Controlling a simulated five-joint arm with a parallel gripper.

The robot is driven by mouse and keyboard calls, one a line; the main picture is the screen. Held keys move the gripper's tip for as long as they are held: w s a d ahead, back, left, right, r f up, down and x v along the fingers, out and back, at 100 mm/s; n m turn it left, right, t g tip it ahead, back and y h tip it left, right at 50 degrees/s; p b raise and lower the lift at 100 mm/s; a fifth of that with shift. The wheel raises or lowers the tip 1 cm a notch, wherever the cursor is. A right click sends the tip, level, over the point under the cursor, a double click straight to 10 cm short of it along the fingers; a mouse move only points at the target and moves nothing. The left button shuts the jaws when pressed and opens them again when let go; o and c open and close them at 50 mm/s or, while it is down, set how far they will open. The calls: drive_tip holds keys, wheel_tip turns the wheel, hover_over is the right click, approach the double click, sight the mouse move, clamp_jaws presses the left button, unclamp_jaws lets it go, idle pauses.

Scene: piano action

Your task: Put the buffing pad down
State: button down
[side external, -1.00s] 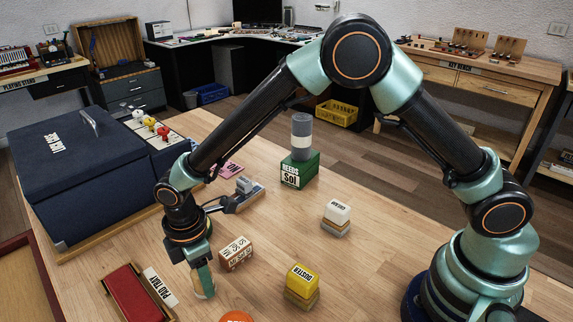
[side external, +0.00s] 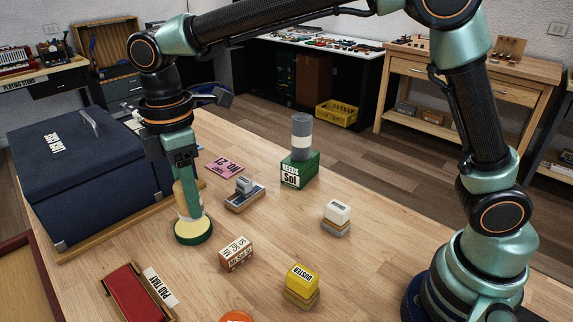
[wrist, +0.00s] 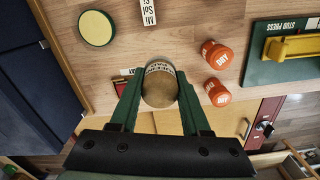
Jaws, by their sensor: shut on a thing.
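My gripper (side external: 190,208) is shut on a tan round piece with a lettered band, which I take to be the buffing pad (side external: 181,199). It is held up off the table. In the wrist view the pad (wrist: 160,88) sits between the green fingertips (wrist: 158,82). A green disc with a pale yellow top (side external: 193,229) lies on the table below the gripper in the side view. In the wrist view this disc (wrist: 96,28) is clearly apart from the held pad. The pad tray (side external: 128,297) holds a red block at the lower left.
A brown lettered block (side external: 236,254), a yellow duster (side external: 301,281) and a white-topped block (side external: 337,215) stand on the table. A dark blue case (side external: 85,175) is at the left. Two orange pots (wrist: 217,72) and a green stud press (wrist: 285,70) show in the wrist view.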

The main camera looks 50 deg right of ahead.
drive_tip(key=d+r+m, duration=0.1)
drive_tip(key=d+m, duration=0.7)
drive_tip(key=d, duration=1.6)
drive_tip(key=s+d+f+m, duration=0.2)
drive_tip(key=s+d+m, duration=0.7)
drive_tip(key=s+d, duration=0.75)
drive_tip(key=f, duration=0.6)
drive_tip(key=w+d+f, duration=0.1)
drive_tip(key=f, duration=0.5)
drive_tip(key=w+f, duration=0.1)
drive_tip(key=f, duration=0.5)
drive_tip(key=shift+d+f, duration=0.4)
drive_tip(key=shift+s+f, duration=0.1)
drive_tip(key=shift+f, duration=0.05)
drive_tip(key=shift+c, duration=1.8)
unclamp_jaws()
